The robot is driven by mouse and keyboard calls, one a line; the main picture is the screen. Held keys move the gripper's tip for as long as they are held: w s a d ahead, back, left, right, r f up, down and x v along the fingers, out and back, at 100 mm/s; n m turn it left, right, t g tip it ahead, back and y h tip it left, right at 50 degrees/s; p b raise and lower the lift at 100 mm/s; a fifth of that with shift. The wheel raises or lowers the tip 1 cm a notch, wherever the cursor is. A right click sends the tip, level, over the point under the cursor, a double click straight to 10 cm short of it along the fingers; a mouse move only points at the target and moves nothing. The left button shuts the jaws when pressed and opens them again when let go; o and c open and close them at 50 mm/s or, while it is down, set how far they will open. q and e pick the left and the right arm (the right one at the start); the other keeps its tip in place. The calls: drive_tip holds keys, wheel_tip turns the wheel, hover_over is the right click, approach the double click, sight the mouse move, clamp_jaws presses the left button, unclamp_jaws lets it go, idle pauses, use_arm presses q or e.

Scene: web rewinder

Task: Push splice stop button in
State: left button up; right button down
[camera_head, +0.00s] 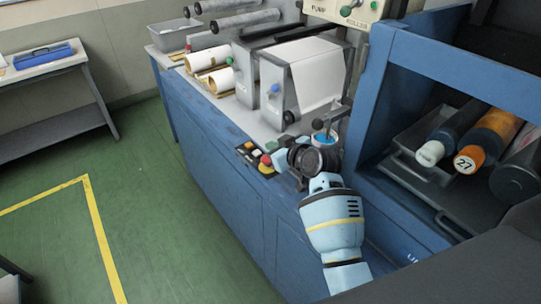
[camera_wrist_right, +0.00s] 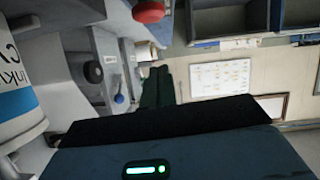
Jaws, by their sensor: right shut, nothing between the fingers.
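A small control box (camera_head: 247,153) with several coloured buttons sits on the front edge of the blue cabinet. A red mushroom button (camera_head: 265,160) on a yellow base is at its near end; I cannot read its label. A red knob, likely the same button, shows at the top of the right wrist view (camera_wrist_right: 148,11). My right gripper (camera_head: 282,160) is shut and empty, just right of the red button; whether it touches is unclear. Its dark fingers also show in the right wrist view (camera_wrist_right: 158,82), below the red knob and apart from it in the picture. My left gripper is out of view.
A container with blue ink (camera_head: 323,139) stands close behind my right wrist, near a lever. Grey rewinder units (camera_head: 300,80) with a white web stand behind. A blue frame (camera_head: 385,85) with rolls inside is on the right. Green floor (camera_head: 150,200) is open at left.

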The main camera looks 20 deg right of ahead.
drive_tip(key=x, duration=0.3)
drive_tip(key=shift+f, duration=0.25)
drive_tip(key=shift+s+d+f, duration=0.1)
drive_tip(key=shift+f, duration=0.45)
drive_tip(key=shift+s+d+f, duration=0.1)
drive_tip(key=shift+f, duration=0.4)
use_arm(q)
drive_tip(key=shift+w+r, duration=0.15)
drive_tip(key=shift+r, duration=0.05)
use_arm(e)
drive_tip(key=shift+d+f, duration=0.1)
drive_tip(key=shift+f, duration=0.55)
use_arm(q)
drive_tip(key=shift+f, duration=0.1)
